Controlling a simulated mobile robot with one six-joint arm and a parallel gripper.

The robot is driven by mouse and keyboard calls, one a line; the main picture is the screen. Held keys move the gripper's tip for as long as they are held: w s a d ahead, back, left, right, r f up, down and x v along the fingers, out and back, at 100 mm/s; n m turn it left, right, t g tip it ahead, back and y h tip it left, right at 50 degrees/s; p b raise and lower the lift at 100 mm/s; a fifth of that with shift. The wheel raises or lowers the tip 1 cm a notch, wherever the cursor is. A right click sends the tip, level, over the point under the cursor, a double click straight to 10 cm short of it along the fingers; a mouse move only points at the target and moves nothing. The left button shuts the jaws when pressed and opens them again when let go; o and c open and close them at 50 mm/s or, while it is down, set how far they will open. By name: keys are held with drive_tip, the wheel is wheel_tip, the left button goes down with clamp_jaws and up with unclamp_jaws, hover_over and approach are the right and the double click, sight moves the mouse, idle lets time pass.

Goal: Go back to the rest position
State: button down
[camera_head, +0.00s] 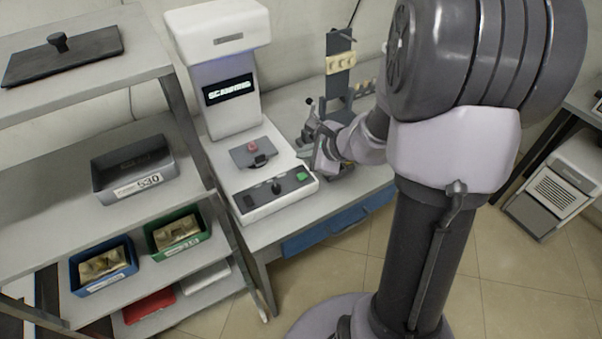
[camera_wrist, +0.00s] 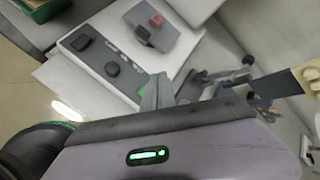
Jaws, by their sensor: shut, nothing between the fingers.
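My gripper (camera_head: 318,148) is at the right side of the white scanning machine (camera_head: 232,118), above the workbench. In the wrist view, my gripper's fingers (camera_wrist: 172,94) show at the edge of my wrist housing, with nothing seen between them. The machine's screen (camera_head: 229,89) reads something like "SCANNING". A small red piece (camera_head: 252,146) sits on the machine's grey plate (camera_head: 247,154), and it also shows in the wrist view (camera_wrist: 156,19). The machine's front panel (camera_head: 273,190) has a dark knob and a green button. My arm hides part of the bench's right side.
A shelf rack (camera_head: 128,131) stands at left with a grey bin labelled 530 (camera_head: 134,173), a blue bin (camera_head: 103,265) and a green bin (camera_head: 178,233). A dark upright stand (camera_head: 339,72) rises behind my gripper. Open floor (camera_head: 520,270) lies at the right front.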

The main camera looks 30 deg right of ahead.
drive_tip(key=s+a+r+n+g+y, duration=0.1)
drive_tip(key=s+a+r+n+y, duration=0.25)
drive_tip(key=a+r+n, duration=0.75)
drive_tip(key=s+a+r+n+g+h, duration=0.1)
drive_tip(key=s+a+n+h, duration=0.1)
drive_tip(key=s, duration=0.7)
drive_tip(key=s+a+r+n+g+h, duration=0.1)
drive_tip(key=s+a+r+n, duration=0.1)
drive_tip(key=s+a+n, duration=0.3)
drive_tip(key=s+n, duration=0.1)
drive_tip(key=s, duration=0.3)
drive_tip(key=shift+s+n+h, duration=0.35)
drive_tip(key=shift+s+n, duration=0.05)
